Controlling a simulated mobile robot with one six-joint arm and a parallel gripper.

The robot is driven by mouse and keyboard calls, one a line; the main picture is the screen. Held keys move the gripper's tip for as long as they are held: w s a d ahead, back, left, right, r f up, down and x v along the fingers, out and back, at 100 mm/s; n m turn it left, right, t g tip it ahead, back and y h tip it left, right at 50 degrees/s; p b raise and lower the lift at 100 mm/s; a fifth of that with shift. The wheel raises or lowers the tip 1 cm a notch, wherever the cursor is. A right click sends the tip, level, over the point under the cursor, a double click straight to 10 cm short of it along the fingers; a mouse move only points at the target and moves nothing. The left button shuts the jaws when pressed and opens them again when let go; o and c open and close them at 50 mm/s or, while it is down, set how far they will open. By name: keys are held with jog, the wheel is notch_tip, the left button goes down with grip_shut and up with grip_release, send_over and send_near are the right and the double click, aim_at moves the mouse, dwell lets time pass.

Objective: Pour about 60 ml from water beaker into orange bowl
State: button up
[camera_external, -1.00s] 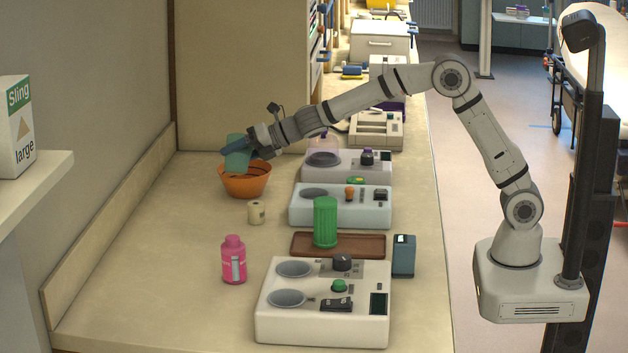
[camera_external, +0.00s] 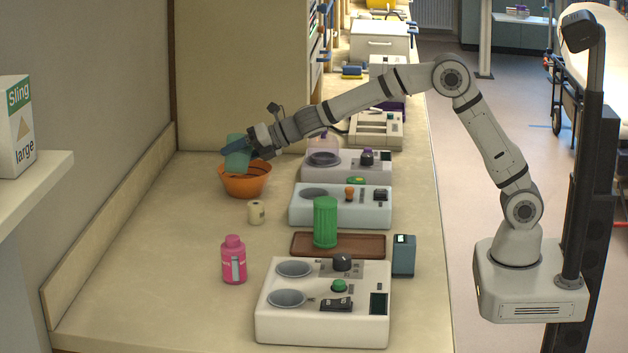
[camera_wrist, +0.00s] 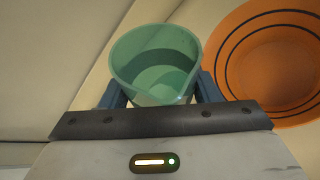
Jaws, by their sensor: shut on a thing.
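The water beaker (camera_external: 237,160) is a green, see-through cup held over the orange bowl (camera_external: 246,183). My gripper (camera_external: 243,151) is shut on the beaker, with a blue finger on each side of it. In the wrist view the beaker (camera_wrist: 155,65) sits between the fingers, and a darker green surface shows inside it. No stream of water can be made out, and the bowl's water level cannot be told.
Several grey devices line the right side. The counter left of the bowl is clear.

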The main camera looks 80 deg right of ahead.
aim_at(245, 164)
jog(key=shift+a+f+b, duration=0.1)
jog(key=shift+f+b, duration=0.2)
jog(key=shift+b, duration=0.25)
jog(key=shift+a+f+n+h+b, duration=0.45)
jog(key=shift+n+b, duration=0.25)
jog(key=shift+b, duration=0.25)
jog(key=a+n+h+b, duration=0.1)
jog(key=a+f+b, duration=0.1)
jog(key=shift+n+h+b, duration=0.35)
jog(key=shift+n, duration=0.05)
jog(key=shift+w+a+f+n+h+b, duration=0.1)
jog(key=shift+a+f+n+h+b, duration=0.45)
jog(key=shift+b, duration=0.3)
jog(key=shift+a+f+n+h+b, duration=0.3)
jog(key=shift+f+n+b, duration=0.25)
jog(key=shift+f+b, duration=0.25)
jog(key=shift+r, duration=0.1)
